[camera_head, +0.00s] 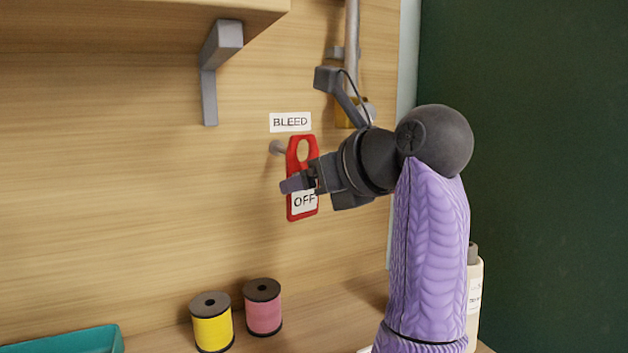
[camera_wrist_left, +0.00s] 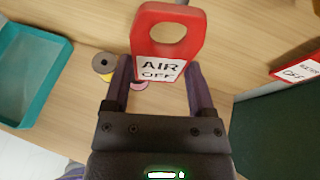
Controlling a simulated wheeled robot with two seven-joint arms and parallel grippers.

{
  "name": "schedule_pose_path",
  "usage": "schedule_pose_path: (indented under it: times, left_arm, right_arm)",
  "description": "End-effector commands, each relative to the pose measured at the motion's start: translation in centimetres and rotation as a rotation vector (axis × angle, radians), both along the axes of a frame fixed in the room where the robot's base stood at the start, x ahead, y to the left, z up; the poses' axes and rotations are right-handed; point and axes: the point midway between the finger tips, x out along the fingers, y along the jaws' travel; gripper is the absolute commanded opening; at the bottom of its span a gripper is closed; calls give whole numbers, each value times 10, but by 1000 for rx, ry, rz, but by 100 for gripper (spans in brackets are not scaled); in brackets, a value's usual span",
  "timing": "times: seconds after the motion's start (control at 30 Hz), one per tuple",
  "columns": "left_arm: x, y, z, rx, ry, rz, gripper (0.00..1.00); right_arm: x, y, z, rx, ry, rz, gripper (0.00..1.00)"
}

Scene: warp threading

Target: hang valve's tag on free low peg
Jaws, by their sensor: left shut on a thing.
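My left gripper (camera_head: 300,183) is shut on a red tag (camera_head: 292,207) with a round-ended hole and a white label. The label shows "OFF" in the head view and "AIR OFF" in the left wrist view, where the tag (camera_wrist_left: 145,33) sits between the fingertips (camera_wrist_left: 158,72). The tag is upright in front of the wall. A grey peg (camera_head: 277,147) under the "BLEED" label (camera_head: 290,122) shows at the left of the tag's upper part. I see no peg inside the hole in the wrist view. My right gripper is out of view.
A grey pipe with a brass fitting (camera_head: 345,113) is behind my wrist. Yellow (camera_head: 213,329) and pink (camera_head: 263,313) spools, a teal tray (camera_head: 80,341) and a pale bottle (camera_head: 475,290) stand below. A shelf bracket (camera_head: 210,80) is upper left. Another red tag (camera_wrist_left: 284,72) shows in the wrist view.

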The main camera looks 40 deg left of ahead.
Motion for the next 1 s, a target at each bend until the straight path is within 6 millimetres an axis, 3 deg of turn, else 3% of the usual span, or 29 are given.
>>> schedule_pose_path:
  times: [1.0]
  left_arm:
    - [38, 74, -10, -2, 0, -1, 16]
  right_arm:
    - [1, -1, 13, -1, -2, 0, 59]
